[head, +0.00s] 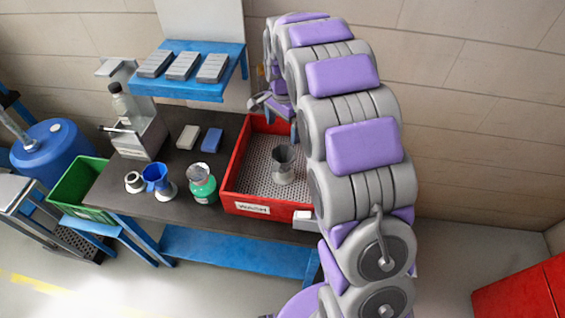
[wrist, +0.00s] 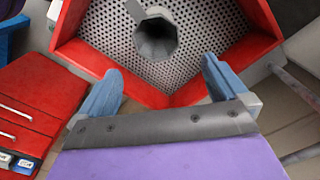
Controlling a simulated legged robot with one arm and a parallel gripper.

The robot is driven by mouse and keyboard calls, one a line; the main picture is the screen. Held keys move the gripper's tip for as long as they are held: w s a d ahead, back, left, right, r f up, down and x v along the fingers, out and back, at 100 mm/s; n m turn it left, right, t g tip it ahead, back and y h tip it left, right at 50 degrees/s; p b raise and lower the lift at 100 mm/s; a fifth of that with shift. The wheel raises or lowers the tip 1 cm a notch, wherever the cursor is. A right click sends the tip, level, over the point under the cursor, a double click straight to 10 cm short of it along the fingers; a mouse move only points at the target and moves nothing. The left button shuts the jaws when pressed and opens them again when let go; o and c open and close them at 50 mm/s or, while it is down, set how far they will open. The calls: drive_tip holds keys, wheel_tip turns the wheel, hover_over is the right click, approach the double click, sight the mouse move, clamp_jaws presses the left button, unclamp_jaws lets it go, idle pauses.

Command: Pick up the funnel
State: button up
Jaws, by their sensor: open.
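A grey funnel (head: 284,163) stands in the red tray (head: 228,180) with a perforated grey floor, on the right part of the dark bench top. In the wrist view the funnel (wrist: 156,38) shows its dark round mouth and a tab at its upper left. My gripper (wrist: 162,88) is open and empty, with its blue fingers apart. The funnel lies beyond the fingertips, near the middle of the gap, and nothing is touching it.
A blue shelf (head: 190,90) holds several grey blocks behind. A green crate (head: 78,190) and blue drum (head: 52,150) are at left. A red cabinet (wrist: 40,110) shows below the tray.

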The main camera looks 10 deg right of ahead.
drive_tip(key=b, duration=0.1)
hover_over(282, 158)
drive_tip(key=s, duration=0.2)
drive_tip(key=f, duration=0.8)
drive_tip(key=shift+w+f, duration=0.25)
drive_tip(key=shift+f, duration=0.15)
drive_tip(key=shift+s+a+f+b, duration=0.15)
drive_tip(key=shift+f+b, duration=0.15)
drive_tip(key=shift+f, duration=1)
drive_tip(key=shift+s+a+f+b, duration=0.15)
drive_tip(key=shift+f+b, duration=0.15)
drive_tip(key=shift+f, duration=1)
drive_tip(key=shift+d, duration=0.1)
drive_tip(key=shift+c, duration=0.4)
drive_tip(key=c, duration=0.8)
drive_tip(key=shift+r, duration=0.15)
drive_tip(key=shift+r+p, duration=1.85)
drive_tip(key=shift+r, duration=5.55)
